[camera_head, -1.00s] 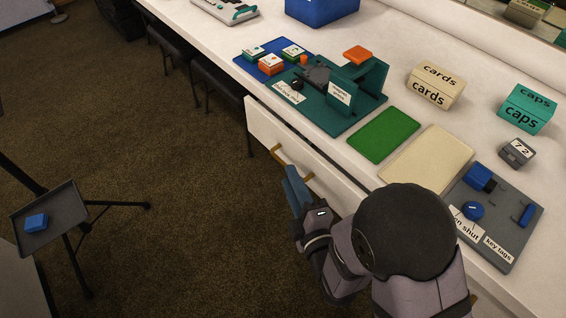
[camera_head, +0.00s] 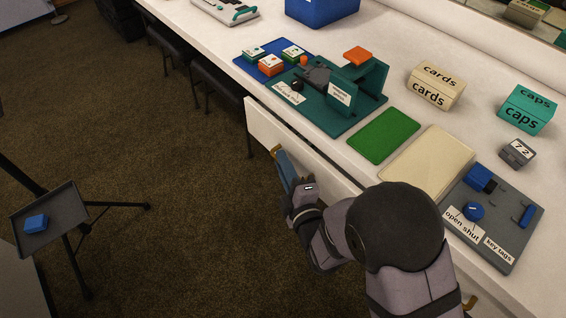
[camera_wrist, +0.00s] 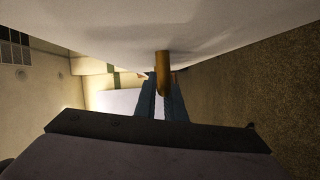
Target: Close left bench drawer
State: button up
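The left bench drawer's white front (camera_head: 262,125) stands at the bench's near side in the head view. It fills the top of the wrist view (camera_wrist: 210,35). Its brass handle (camera_head: 274,152) is mostly hidden behind my gripper (camera_head: 281,158) in the head view. In the wrist view, the handle (camera_wrist: 163,72) points down between the two blue fingertips of my gripper (camera_wrist: 162,88). The fingers are close together at the handle; whether they are clamped on it is not clear.
On the bench above are a teal stand (camera_head: 322,118), a green mat (camera_head: 384,136), a cream mat (camera_head: 428,158) and a grey panel (camera_head: 505,215) with blue parts. A stand with a tray (camera_head: 55,212) is at the left. The floor between is clear.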

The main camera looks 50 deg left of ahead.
aim_at(299, 162)
grip_shut()
jog(key=w, duration=0.3)
jog(key=shift+w+b, duration=0.35)
jog(key=shift+w, duration=0.05)
jog(key=shift+w+r, duration=0.1)
jog(key=shift+w, duration=0.15)
jog(key=o, duration=0.6)
grip_release()
jog(key=shift+w, duration=0.1)
jog(key=shift+d, duration=0.1)
jog(key=shift+v, duration=3.6)
